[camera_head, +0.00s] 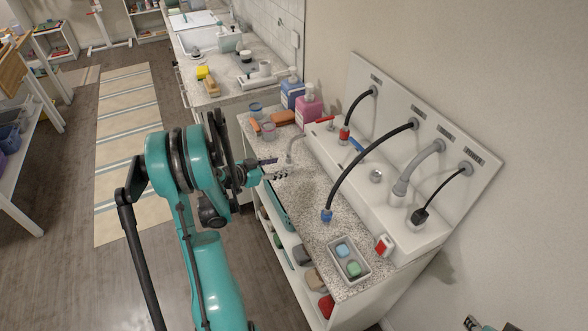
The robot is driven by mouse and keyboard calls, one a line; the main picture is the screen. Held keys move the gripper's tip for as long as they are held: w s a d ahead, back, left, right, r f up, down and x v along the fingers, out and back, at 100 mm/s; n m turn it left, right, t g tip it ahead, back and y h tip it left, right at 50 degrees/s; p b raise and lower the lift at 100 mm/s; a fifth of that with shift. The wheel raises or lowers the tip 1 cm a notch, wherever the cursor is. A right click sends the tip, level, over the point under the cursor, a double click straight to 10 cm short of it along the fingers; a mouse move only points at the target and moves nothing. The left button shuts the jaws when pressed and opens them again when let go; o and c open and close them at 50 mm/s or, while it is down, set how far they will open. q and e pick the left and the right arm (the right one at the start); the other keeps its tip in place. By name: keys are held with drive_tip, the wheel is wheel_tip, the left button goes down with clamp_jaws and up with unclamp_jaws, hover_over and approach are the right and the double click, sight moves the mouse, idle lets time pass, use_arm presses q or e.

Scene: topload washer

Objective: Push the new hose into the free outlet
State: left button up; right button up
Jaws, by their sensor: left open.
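A black hose with a blue end fitting (327,215) arches down from the white wall panel, its blue end low over the speckled counter. It looks like the new hose, though I cannot be sure. A blue lever (357,145) shows on the white ledge behind it; the outlet mouth there is not clear. My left gripper (277,168) is open and empty over the counter's left part, left of the blue hose end and apart from it. My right gripper (472,323) shows only partly at the bottom right edge; its jaws are too unclear to read.
Another black hose ends in a red fitting (344,134). A grey hose (417,167) and a black plug lead (440,195) stand to the right. A tray (362,272) with coloured pieces sits at the counter's front. Pink (309,109) and blue bottles stand at the back.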

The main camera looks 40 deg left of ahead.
sight(285, 165)
use_arm(q)
drive_tip(key=shift+w+f, duration=0.3)
drive_tip(key=shift+w, duration=0.15)
drive_tip(key=b+x, duration=0.2)
drive_tip(key=x, duration=0.3)
drive_tip(key=shift+s+a+f, duration=0.15)
drive_tip(key=shift+f, duration=0.05)
drive_tip(key=shift+r, duration=0.1)
clamp_jaws()
